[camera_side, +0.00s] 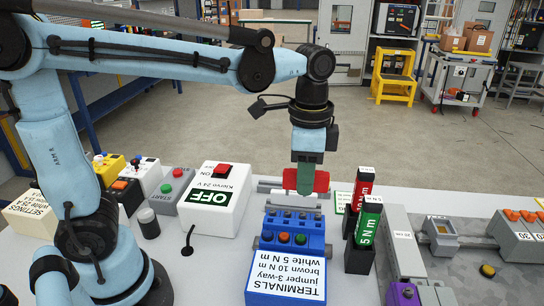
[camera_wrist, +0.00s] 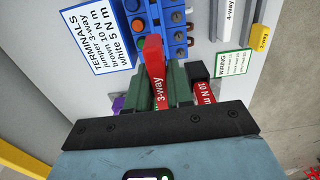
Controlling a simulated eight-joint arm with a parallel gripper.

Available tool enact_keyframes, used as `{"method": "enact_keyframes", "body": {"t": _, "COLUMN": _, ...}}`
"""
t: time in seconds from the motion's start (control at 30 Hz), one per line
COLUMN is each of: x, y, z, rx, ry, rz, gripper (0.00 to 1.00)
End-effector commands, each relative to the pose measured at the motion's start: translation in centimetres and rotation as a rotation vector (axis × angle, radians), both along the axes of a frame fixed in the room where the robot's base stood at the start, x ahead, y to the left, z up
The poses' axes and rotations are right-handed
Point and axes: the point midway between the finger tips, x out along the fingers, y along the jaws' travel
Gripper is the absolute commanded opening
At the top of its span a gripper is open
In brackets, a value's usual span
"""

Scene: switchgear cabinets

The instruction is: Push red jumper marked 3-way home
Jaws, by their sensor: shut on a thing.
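My gripper (camera_side: 305,178) has green fingers and is shut on the red jumper (camera_wrist: 154,62), whose label reads "3-way" in the wrist view. In the side view the red jumper (camera_side: 321,182) shows beside the fingers, above the far end of the blue terminal block (camera_side: 297,226). In the wrist view my gripper (camera_wrist: 162,84) points toward the blue terminal block (camera_wrist: 181,52), and the jumper's far end overlaps the block's edge. I cannot tell whether the jumper touches the block. The fingers partly hide the jumper's lower part.
A red 10 N m tool (camera_side: 363,186) and a green 5 N m tool (camera_side: 369,222) stand in black holders right of the block. A white OFF box (camera_side: 215,197) stands left.

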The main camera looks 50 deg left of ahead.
Motion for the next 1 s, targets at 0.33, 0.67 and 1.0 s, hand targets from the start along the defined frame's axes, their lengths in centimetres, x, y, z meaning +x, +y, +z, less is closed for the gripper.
{"method": "enact_keyframes", "body": {"t": 0.33, "x": 0.1, "y": 0.0, "z": -1.3, "rx": 0.0, "ry": 0.0, "rz": 0.0, "gripper": 0.0}}
{"method": "enact_keyframes", "body": {"t": 0.67, "x": 0.1, "y": 0.0, "z": -4.2, "rx": 0.0, "ry": 0.0, "rz": 0.0, "gripper": 0.0}}
{"method": "enact_keyframes", "body": {"t": 1.0, "x": 0.0, "y": 0.0, "z": -5.8, "rx": 0.0, "ry": 0.0, "rz": 0.0, "gripper": 0.0}}
